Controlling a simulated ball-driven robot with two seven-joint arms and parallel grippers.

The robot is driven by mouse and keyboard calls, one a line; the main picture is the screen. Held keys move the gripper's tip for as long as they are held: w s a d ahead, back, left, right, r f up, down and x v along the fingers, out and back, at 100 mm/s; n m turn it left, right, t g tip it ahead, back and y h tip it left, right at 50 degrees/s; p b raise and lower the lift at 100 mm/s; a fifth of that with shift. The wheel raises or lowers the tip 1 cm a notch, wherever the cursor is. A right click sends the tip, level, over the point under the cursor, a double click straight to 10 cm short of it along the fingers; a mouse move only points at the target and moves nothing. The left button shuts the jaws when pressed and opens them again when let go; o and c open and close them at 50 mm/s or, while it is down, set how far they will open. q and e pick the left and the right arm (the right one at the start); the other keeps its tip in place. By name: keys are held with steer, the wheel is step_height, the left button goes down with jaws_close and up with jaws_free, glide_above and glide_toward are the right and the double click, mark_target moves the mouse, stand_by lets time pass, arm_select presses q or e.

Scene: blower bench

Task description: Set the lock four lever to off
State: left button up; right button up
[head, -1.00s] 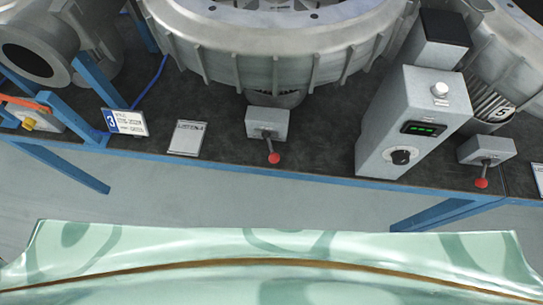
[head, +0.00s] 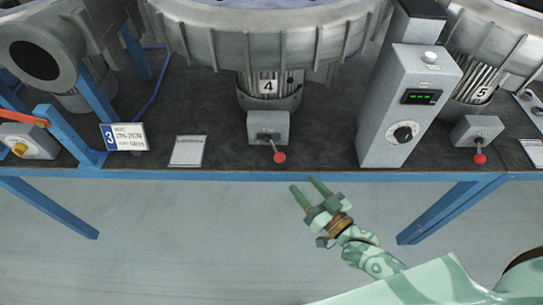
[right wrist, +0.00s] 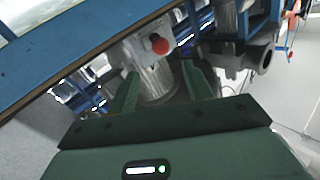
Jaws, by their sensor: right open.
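The lock four lever (head: 276,150) is a short rod with a red knob. It sticks out, pointing down and slightly right, from a small grey box (head: 268,125) under the cylinder marked 4 (head: 268,86). In the right wrist view a red knob (right wrist: 160,45) on a pale box shows just beyond the fingers. My right gripper (head: 306,185) is open and empty, in front of the bench edge, below and slightly right of the red knob and apart from it. Its two green fingers also show in the right wrist view (right wrist: 159,75). My left gripper is not in view.
A grey control box (head: 405,105) with a dial and green display stands right of the lever. Another red-knobbed lever (head: 480,155) sits by cylinder 5. A paper card (head: 188,151) lies left. The bench's blue edge (head: 215,175) runs below; the floor in front is clear.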

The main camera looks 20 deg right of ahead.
mark_target(278, 156)
steer(key=b+x, duration=0.3)
steer(key=x, duration=1)
steer(key=shift+a+f, duration=0.1)
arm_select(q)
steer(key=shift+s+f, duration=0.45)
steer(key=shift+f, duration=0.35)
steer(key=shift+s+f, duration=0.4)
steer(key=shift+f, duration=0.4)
arm_select(e)
steer(key=shift+w+a, duration=0.15)
steer(key=shift+w, duration=0.3)
